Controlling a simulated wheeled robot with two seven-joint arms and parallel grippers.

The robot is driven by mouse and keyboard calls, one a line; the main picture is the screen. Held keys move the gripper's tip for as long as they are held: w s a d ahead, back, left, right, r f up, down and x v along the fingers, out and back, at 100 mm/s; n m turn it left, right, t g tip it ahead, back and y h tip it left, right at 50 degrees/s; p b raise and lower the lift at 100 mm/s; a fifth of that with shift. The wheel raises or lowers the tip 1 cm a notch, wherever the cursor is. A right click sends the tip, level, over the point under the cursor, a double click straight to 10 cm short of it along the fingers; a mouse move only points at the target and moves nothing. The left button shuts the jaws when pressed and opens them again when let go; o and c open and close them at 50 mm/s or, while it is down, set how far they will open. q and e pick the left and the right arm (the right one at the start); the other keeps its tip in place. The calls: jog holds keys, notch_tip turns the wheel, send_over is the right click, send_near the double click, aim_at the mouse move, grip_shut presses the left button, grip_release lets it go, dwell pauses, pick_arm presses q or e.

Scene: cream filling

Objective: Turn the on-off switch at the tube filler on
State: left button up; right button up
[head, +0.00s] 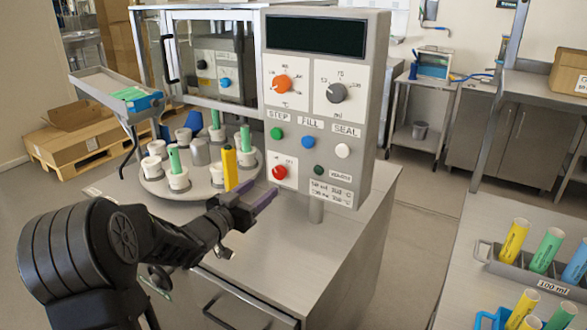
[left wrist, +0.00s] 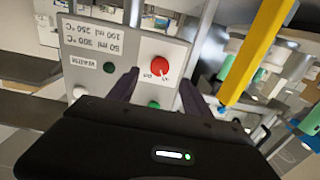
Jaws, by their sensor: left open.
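The tube filler's control panel (head: 317,110) stands upright in the middle of the head view. Its red on-off switch (head: 280,172) is at the lower left of the panel; it also shows in the left wrist view (left wrist: 160,70). My left gripper (head: 250,198) is open and empty, just below and left of the red switch, apart from it. In the left wrist view its two dark purple fingers (left wrist: 155,88) point at the panel, with the red switch showing between and beyond their tips. My right gripper is not in view.
Above the switch are orange (head: 283,84) and grey knobs and green, blue and white buttons. A rack of tubes (head: 535,283) stands at the right.

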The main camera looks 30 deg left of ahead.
aim_at(277, 174)
pick_arm(q)
jog(key=shift+w+a+r+p, duration=0.1)
jog(key=shift+w+p, duration=0.3)
jog(key=shift+w, duration=1.55)
jog(key=shift+w+r+p, duration=0.1)
jog(key=shift+w+p, duration=0.3)
jog(key=shift+w, duration=1.5)
grip_shut()
